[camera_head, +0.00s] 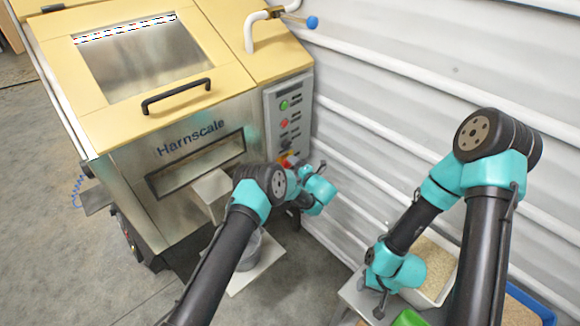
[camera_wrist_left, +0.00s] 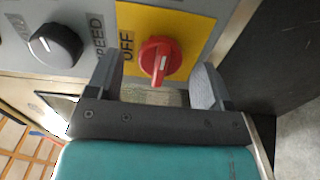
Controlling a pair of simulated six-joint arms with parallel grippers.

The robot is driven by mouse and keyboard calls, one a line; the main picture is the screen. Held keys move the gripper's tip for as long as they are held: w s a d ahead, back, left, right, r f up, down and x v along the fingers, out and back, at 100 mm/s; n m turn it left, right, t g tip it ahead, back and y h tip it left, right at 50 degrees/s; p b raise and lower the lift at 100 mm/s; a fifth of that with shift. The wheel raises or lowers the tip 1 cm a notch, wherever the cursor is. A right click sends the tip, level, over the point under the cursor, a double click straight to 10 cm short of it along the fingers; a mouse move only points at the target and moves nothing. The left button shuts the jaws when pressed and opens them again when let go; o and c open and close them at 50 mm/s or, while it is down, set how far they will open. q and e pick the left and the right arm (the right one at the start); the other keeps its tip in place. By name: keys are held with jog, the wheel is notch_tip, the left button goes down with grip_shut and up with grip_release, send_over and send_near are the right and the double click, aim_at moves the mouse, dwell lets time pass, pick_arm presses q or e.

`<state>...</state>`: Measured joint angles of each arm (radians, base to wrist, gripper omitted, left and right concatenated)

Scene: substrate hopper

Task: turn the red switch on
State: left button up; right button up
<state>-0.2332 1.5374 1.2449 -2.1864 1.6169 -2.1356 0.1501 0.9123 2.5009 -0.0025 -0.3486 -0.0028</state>
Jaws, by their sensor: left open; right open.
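The red switch (camera_wrist_left: 160,59) is a round red knob with a pointed handle on a yellow plate in the left wrist view. Its handle points down, with a pale line on it, and the word OFF stands to its left. My left gripper (camera_wrist_left: 160,80) is open, with one finger on each side of the knob and a gap to each. In the head view my left gripper (camera_head: 292,165) is at the lower end of the grey control panel (camera_head: 289,110) and largely covers the switch. My right gripper (camera_head: 368,292) is open and empty, low at the right.
A black SPEED knob (camera_wrist_left: 55,44) is left of the switch. The hopper machine (camera_head: 180,125) has a black lid handle (camera_head: 176,96) and a chute. A white bin of grain (camera_head: 437,268) and a blue-rimmed bin (camera_head: 535,300) stand at the lower right. A ribbed wall (camera_head: 400,80) is behind.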

pick_arm(q)
jog(key=v, duration=1.6)
jog(key=shift+a, duration=0.1)
